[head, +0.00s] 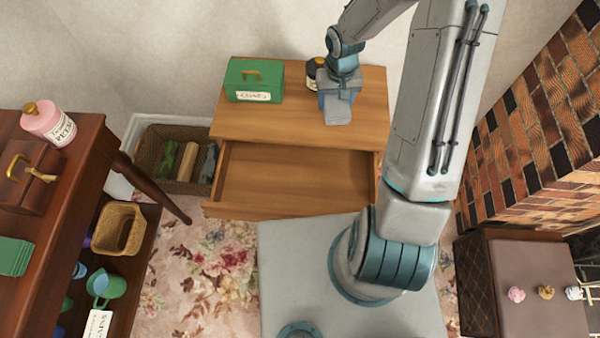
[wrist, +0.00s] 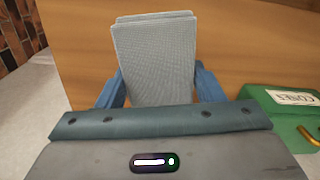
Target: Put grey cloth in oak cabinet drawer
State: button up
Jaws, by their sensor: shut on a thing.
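The grey cloth (wrist: 155,62) is folded into a flat rectangle and sits between the blue fingers of my gripper (wrist: 158,90) in the wrist view. In the head view my gripper (head: 336,95) is shut on the grey cloth (head: 338,112) over the right part of the oak cabinet (head: 290,125) top. I cannot tell whether the cloth touches the top. The cabinet's drawer (head: 290,180) is pulled open toward the front, and its visible inside is empty.
A green box (head: 262,92) and a dark jar (head: 313,72) stand on the cabinet top. A wicker basket (head: 146,152) with rolled cloths is left of the cabinet. A dark wooden table (head: 75,165) stands at the left, a brick fireplace (head: 545,120) at the right.

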aim_at(298, 174)
jog(key=z, duration=1.35)
jog(key=k, duration=0.95)
jog(key=u, duration=1.45)
jog(key=i, duration=0.5)
jog(key=u, duration=0.1)
